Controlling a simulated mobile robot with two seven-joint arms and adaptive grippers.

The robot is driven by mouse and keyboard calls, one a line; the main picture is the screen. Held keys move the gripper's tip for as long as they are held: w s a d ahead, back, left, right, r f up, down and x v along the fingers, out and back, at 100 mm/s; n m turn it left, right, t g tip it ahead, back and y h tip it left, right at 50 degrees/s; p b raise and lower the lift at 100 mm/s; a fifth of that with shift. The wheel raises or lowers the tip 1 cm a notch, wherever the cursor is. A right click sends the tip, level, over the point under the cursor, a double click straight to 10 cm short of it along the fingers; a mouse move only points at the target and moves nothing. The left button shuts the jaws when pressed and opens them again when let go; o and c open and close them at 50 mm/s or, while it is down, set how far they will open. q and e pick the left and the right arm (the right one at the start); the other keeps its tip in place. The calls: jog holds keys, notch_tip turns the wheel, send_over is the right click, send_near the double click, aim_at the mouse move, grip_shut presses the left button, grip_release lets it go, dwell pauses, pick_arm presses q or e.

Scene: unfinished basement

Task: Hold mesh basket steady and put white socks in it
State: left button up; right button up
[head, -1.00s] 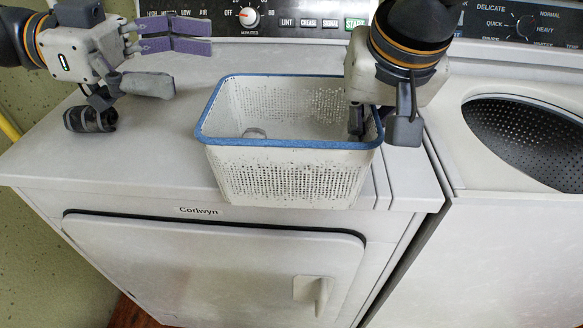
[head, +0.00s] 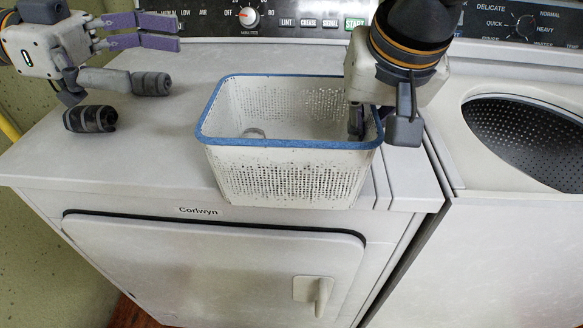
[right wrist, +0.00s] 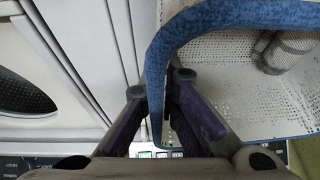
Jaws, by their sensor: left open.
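The white mesh basket (head: 290,178) with a blue rim stands upright on the dryer top. My right gripper (head: 378,125) is shut on its right rim, one finger inside and one outside, as the right wrist view (right wrist: 158,98) shows. A rolled white sock (head: 254,133) lies in the basket, mostly hidden by the front wall in the head view; the right wrist view shows it more fully (right wrist: 287,50). My left gripper (head: 152,58) is open and empty at the upper left, above the dryer and apart from the basket.
The control panel (head: 300,20) borders the back. The open washer drum (head: 525,140) is at the right.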

jog(key=o, duration=0.5)
jog(key=shift+r, duration=0.1)
